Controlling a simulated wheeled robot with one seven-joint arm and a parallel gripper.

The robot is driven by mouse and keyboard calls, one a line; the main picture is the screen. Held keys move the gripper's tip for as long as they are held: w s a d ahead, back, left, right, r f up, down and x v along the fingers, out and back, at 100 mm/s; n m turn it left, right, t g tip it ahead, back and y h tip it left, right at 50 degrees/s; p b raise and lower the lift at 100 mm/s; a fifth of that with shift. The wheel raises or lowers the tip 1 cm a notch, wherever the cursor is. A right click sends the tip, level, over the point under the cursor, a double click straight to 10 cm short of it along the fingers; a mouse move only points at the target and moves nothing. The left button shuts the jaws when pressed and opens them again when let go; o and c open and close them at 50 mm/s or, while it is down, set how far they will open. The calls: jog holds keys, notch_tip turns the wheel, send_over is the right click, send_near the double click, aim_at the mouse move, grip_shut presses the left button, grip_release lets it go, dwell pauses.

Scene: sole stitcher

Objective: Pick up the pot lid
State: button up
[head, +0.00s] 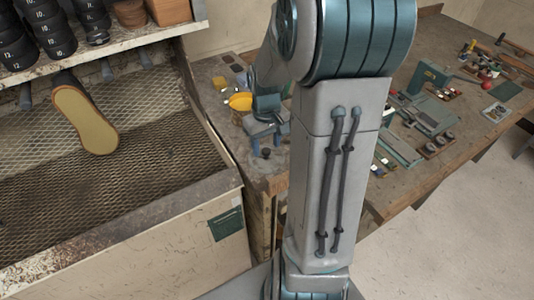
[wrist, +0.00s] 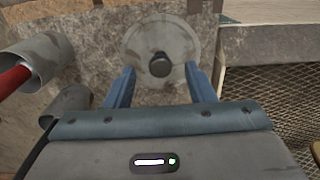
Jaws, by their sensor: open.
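The pot lid (wrist: 145,40) is a round, grey, stained disc with a black knob (wrist: 160,65) at its middle, seen in the wrist view. My gripper (wrist: 160,72) is open, with one blue finger on either side of the knob and clear space between. I cannot tell how high the fingertips are above the lid.
Grey metal cups (wrist: 45,60), one with something red in it, stand left of the lid. A yellow container (head: 240,102) is on the bench (head: 450,160) behind my gripper. A mesh-floored bay (head: 150,120) lies to the left. My arm hides part of the bench.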

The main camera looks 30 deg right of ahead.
jog(key=shift+f, duration=0.6)
jog(key=c, duration=1.1)
jog(key=shift+o, duration=0.2)
jog(key=shift+r, duration=0.15)
